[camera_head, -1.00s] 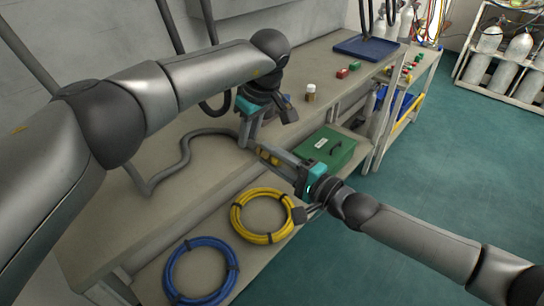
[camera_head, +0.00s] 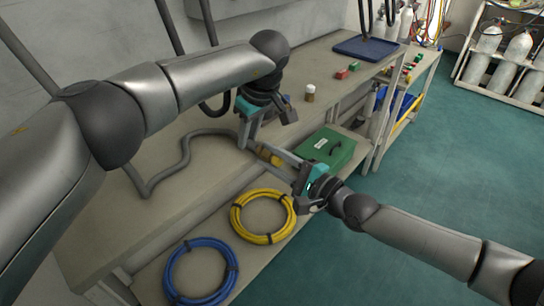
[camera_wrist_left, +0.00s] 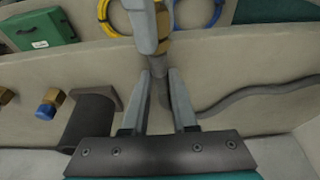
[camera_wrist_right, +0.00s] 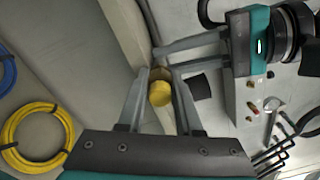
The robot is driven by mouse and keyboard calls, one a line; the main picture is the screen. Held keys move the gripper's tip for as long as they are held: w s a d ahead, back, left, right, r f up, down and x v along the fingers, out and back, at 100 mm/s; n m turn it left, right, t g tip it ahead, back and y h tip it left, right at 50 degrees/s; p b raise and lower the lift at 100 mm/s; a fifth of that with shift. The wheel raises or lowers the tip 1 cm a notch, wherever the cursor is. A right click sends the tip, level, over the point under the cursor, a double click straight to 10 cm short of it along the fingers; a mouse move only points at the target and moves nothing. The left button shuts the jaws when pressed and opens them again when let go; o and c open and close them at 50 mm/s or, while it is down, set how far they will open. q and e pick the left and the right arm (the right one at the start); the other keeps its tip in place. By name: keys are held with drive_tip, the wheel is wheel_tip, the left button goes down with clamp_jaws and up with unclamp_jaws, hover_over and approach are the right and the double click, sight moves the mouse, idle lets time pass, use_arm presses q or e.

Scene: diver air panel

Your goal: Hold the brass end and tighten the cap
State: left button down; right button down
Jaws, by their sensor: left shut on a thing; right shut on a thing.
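A brass hose end (camera_wrist_right: 158,73) with a yellow cap (camera_wrist_right: 159,94) sticks out past the bench's front edge. A grey hose (camera_head: 180,150) runs back from it along the bench. My left gripper (camera_head: 246,136) is shut on the brass end, reaching down from above; its fingers (camera_wrist_left: 164,98) close around the fitting just behind the cap. My right gripper (camera_head: 276,158) comes from the front right and is shut on the cap, its fingers (camera_wrist_right: 160,98) on either side of it. The fingers of both grippers hide much of the fitting.
A green box (camera_head: 327,150), a yellow coil (camera_head: 262,237) and a blue coil (camera_head: 168,280) lie on the lower shelf.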

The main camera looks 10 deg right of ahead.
drive_tip(key=shift+f+m, duration=0.15)
drive_tip(key=shift+m, duration=1.05)
drive_tip(key=shift+m, duration=1.5)
drive_tip(key=shift+a+m, duration=0.1)
drive_tip(key=shift+m, duration=1.4)
drive_tip(key=c, duration=0.8)
unclamp_jaws()
drive_tip(key=shift+a, duration=0.1)
